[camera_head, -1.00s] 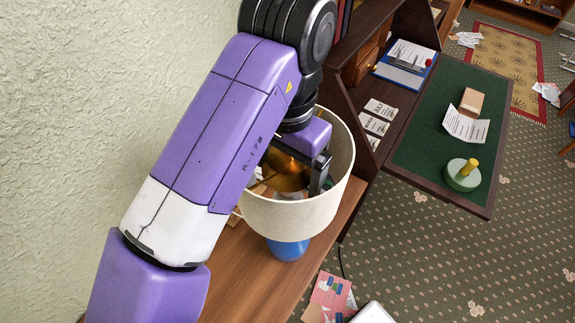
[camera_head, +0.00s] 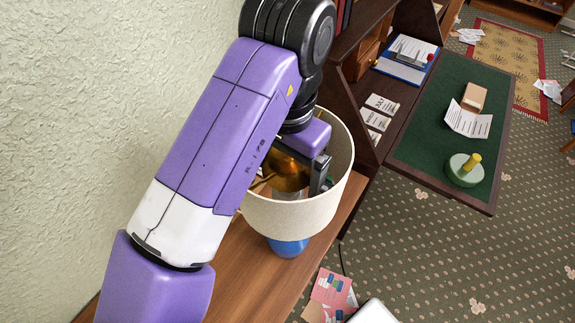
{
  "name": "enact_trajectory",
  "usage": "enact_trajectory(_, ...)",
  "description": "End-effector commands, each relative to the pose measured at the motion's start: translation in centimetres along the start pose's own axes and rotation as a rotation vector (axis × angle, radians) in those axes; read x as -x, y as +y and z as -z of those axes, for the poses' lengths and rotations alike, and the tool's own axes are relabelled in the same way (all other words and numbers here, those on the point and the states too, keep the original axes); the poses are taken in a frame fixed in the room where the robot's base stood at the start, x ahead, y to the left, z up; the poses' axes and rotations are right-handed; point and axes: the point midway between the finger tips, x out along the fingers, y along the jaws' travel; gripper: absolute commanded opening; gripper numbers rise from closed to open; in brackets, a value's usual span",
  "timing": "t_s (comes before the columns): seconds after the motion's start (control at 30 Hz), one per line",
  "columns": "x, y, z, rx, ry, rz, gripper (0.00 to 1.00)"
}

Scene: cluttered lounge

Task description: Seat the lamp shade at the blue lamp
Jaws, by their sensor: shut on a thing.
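The lamp shade (camera_head: 300,217) is a cream drum, open at the top, with a brass-coloured part showing inside it. The blue lamp (camera_head: 288,248) stands on a brown wooden surface, and only its lower blue body shows under the shade. My gripper (camera_head: 322,180) reaches down into the shade's open top and is shut on the shade, at or near its right inner side. The fingertips are partly hidden by the shade wall. The shade is over the lamp, but whether it rests on the lamp cannot be told, since the joint is hidden.
The wooden surface (camera_head: 245,270) runs along the textured wall at left. A dark desk with a green top (camera_head: 420,145) stands at right, holding papers, a box and a green stamp-like object (camera_head: 464,172). Pink and white papers (camera_head: 328,293) lie at the bottom. Patterned carpet is open at lower right.

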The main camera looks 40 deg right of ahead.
Motion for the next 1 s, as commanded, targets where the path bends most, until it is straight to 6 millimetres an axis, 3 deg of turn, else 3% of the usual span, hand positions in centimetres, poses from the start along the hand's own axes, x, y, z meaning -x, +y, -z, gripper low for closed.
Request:
enact_trajectory(0.23,-0.7,0.0,0.0,0.0,0.0,0.0,0.45)
enact_trajectory(0.27,-0.6,0.0,0.0,0.0,0.0,0.0,0.93)
enact_trajectory(0.3,-0.6,0.0,0.0,0.0,0.0,0.0,1.0)
enact_trajectory(0.67,0.3,-0.1,0.0,-0.001,-0.001,0.003,1.0)
enact_trajectory(1.0,5.6,-0.1,0.0,-0.001,-0.002,0.004,1.0)
